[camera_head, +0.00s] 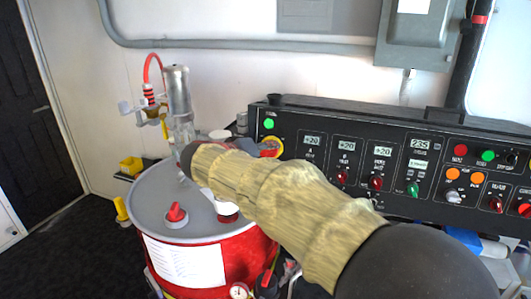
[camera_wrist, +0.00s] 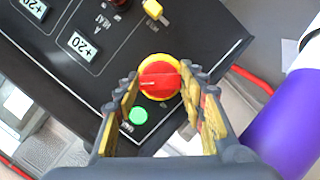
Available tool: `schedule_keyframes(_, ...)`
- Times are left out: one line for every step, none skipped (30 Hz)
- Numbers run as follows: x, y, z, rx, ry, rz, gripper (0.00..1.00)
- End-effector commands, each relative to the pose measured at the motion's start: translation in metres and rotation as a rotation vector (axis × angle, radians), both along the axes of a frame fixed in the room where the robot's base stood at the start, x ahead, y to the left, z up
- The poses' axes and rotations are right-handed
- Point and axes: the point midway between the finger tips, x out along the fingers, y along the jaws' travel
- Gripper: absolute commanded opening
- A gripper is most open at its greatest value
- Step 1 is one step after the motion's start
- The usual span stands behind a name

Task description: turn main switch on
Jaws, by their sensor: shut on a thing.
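The main switch is a red rotary knob on a yellow ring (camera_wrist: 159,78) at one end of the black control panel (camera_wrist: 215,35). In the head view the switch (camera_head: 271,146) shows at the panel's left end, partly hidden by my arm. A short pale mark on the knob points left in the wrist view. My gripper (camera_wrist: 161,84) has one finger on each side of the knob and is shut on it. The fingers are hidden behind my arm in the head view. A green light (camera_wrist: 138,116) glows beside the switch; it also shows in the head view (camera_head: 268,123).
The panel has lit displays (camera_head: 345,146), several knobs, and buttons (camera_head: 488,156) on the right. A red drum with a grey lid (camera_head: 150,210) stands left of my arm, carrying a metal pump (camera_head: 177,90). A grey box (camera_head: 418,35) hangs on the wall.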

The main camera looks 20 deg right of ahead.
Motion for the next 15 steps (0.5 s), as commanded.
schedule_keyframes(-0.0004, 0.0, -0.003, 0.002, 0.003, -0.002, 0.15)
schedule_keyframes(-0.0004, 0.0, -0.003, 0.002, 0.003, -0.002, 0.15)
schedule_keyframes(-0.0004, 0.0001, -0.0031, 0.002, 0.003, -0.002, 0.15)
schedule_keyframes(-0.0004, 0.0001, -0.0031, 0.002, 0.003, -0.002, 0.15)
schedule_keyframes(-0.0004, 0.0, -0.0032, 0.001, 0.004, -0.001, 0.15)
schedule_keyframes(-0.0004, 0.0001, -0.0031, 0.001, 0.004, -0.001, 0.15)
schedule_keyframes(-0.0004, 0.0, -0.0032, 0.001, 0.004, -0.001, 0.42)
schedule_keyframes(-0.0004, 0.0001, -0.0031, 0.001, 0.004, -0.001, 0.44)
schedule_keyframes(-0.0003, 0.0001, -0.0029, 0.001, 0.004, -0.001, 0.46)
schedule_keyframes(-0.0003, 0.0001, -0.0027, 0.001, 0.004, -0.001, 0.48)
schedule_keyframes(-0.0002, 0.0001, -0.0024, 0.001, 0.004, -0.001, 0.5)
schedule_keyframes(-0.0002, 0.0001, -0.0021, 0.001, 0.003, -0.001, 0.52)
schedule_keyframes(-0.0002, 0.0001, -0.002, 0.001, 0.002, 0.0, 0.54)
schedule_keyframes(-0.0002, 0.0001, -0.0018, 0.001, 0.002, 0.0, 0.55)
schedule_keyframes(-0.0001, 0.0001, -0.0016, 0.0, 0.002, -0.001, 0.58)
